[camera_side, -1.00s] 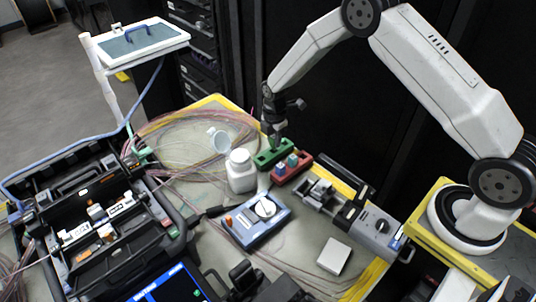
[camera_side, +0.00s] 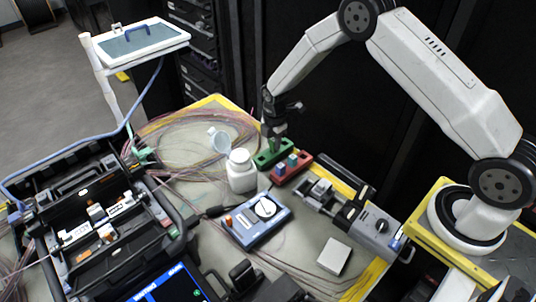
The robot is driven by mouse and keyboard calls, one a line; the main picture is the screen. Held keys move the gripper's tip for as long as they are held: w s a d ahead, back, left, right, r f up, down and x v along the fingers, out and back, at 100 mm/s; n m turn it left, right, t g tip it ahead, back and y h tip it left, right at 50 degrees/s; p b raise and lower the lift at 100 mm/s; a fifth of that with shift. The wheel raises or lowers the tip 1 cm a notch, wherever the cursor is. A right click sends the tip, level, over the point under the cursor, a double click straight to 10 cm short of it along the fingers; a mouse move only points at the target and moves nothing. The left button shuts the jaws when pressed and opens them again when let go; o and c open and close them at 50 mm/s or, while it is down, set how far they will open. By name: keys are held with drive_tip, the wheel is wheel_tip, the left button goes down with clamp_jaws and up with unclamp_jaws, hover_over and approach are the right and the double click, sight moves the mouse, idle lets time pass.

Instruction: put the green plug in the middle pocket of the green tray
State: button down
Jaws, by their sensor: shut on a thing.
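The green tray (camera_side: 262,160) lies at the back of the bench, right of the white bottle. My gripper (camera_side: 274,140) points down over this tray and is shut on the green plug (camera_side: 274,146). The plug is small and dark green against the tray, and the fingers partly cover it. Its lower end is at or just above the tray's top. I cannot tell whether it is inside a pocket, or which pocket it lines up with. The tray's pockets are too small and too covered to make out.
A red tray (camera_side: 302,170) with blue and teal plugs (camera_side: 281,169) sits just right of the green tray. The open white bottle (camera_side: 241,172) stands close left. A blue meter (camera_side: 255,220) and a grey clamp device (camera_side: 320,192) lie in front. Loose fibres (camera_side: 175,130) spread behind left.

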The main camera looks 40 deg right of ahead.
drive_tip(key=shift+f, duration=0.7)
idle(0.9)
drive_tip(key=shift+c, duration=1.9)
unclamp_jaws()
drive_tip(key=shift+r, duration=0.1)
drive_tip(key=shift+r, duration=2.9)
